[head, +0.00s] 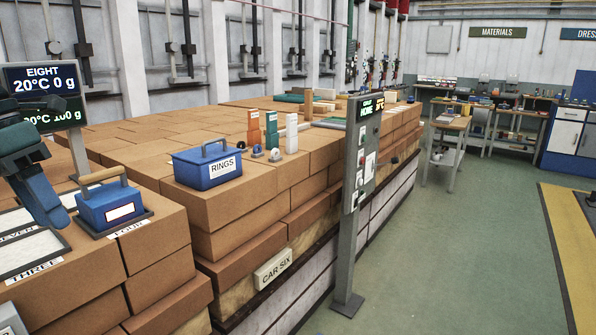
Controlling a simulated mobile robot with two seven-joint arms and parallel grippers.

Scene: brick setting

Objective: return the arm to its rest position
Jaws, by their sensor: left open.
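My left gripper (42,195), dark teal, comes in at the left edge of the head view. It is open and points down over the near brick stack, in front of the trays at the left. Nothing shows in its jaws. A blue box with a wooden handle (112,207) stands on a dark plate on the stack, to the right of the gripper and apart from it. My right gripper is not in view.
A display reading EIGHT (41,80) stands behind my left arm. A grey post with a control panel (358,170) rises at centre. The green floor (450,260) is open at right.

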